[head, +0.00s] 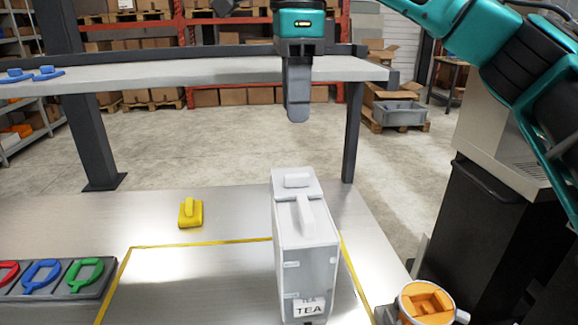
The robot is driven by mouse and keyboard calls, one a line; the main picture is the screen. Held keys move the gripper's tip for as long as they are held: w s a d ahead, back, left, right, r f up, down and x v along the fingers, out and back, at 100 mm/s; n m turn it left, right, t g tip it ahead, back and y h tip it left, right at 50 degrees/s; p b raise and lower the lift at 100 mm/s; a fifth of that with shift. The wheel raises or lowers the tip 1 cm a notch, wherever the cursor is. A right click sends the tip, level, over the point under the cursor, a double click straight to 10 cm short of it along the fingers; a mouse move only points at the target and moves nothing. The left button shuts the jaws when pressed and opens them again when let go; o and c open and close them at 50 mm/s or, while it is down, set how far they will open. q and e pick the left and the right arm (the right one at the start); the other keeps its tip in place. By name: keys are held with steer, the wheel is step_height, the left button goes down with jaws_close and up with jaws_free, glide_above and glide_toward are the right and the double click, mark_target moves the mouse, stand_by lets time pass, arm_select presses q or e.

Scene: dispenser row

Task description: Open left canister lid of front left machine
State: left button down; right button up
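A white dispenser (322,262) with a "TEA" label stands on the metal table, inside a yellow outline. A white lid with a raised grip (297,181) sits on its top toward the back, and looks closed. A light handle-like bar lies on the sloping top in front of it. Only this one dispenser is in view, and I cannot make out separate left and right canisters. My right gripper (298,112) points down above and behind the dispenser, apart from the lid. Its fingers overlap from this side, so the gap is hidden. My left gripper is not in view.
A yellow knobbed piece (190,213) lies on the table. Blue knobbed pieces (47,73) rest on the raised shelf (190,72). A dark tray (58,292) holds red, blue and green loops. An orange-filled cup (425,304) stands at bottom right.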

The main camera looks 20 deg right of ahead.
mark_target(294, 175)
step_height(294, 175, down, 10)
steer(key=shift+r+b, duration=0.15)
steer(key=shift+b, duration=0.6)
steer(key=shift+f, duration=0.55)
steer(key=shift+c, duration=0.4)
steer(key=c, duration=0.3)
jaws_close()
